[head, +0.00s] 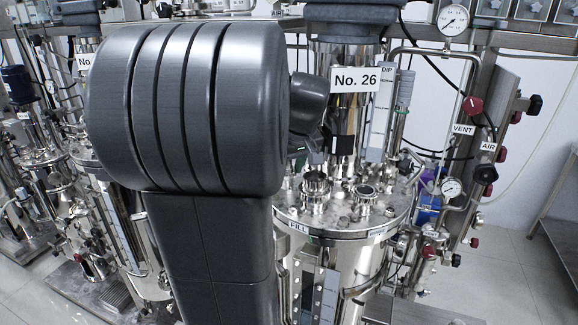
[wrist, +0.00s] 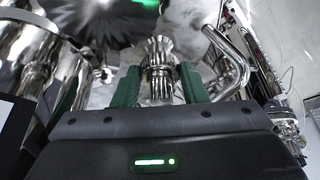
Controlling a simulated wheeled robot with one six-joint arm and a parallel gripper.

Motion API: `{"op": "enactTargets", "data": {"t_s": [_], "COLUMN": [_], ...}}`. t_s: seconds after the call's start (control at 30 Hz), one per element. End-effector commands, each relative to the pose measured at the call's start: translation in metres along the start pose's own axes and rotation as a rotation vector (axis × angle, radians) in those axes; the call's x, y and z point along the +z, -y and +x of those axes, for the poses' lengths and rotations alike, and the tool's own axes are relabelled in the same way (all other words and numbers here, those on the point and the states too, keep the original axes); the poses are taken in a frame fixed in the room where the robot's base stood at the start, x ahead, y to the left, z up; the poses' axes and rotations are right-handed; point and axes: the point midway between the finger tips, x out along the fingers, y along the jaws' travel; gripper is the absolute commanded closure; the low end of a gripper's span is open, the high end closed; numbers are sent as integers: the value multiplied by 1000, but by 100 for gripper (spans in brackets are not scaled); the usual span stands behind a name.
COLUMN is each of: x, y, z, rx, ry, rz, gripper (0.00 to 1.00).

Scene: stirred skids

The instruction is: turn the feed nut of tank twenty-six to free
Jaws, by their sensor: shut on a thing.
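Tank twenty-six (head: 365,265) is a shiny steel vessel in the middle of the head view, with a "No. 26" sign (head: 356,79) above its lid. In the wrist view my gripper (wrist: 160,84), with two green fingers, is shut on a ribbed metal nut (wrist: 160,88), which I take to be the feed nut. The nut sits between the fingers on an upright steel fitting. In the head view my arm hides the nut and most of my gripper. No marking for the nut's free position can be read.
Steel ports (head: 365,198) stand on the lid near my gripper. A "FILL" label (head: 299,226) is on the rim. At the right are a vent gauge (head: 452,188), valves with dark red and black knobs (head: 472,106), and bent pipes. A bent steel pipe (wrist: 232,60) passes close to the right finger.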

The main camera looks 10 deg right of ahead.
Motion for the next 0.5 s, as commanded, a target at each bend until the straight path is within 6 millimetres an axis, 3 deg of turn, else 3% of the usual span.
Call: {"op": "enactTargets", "data": {"t_s": [0.27, 0.3, 0.37, 0.5], "x": [0, 0, 0, 0], "y": [0, 0, 0, 0], "z": [0, 0, 0, 0], "rx": [1, 1, 1, 1], "ry": [1, 1, 1, 1], "rz": [0, 0, 0, 1], "gripper": [84, 53, 41, 39]}}
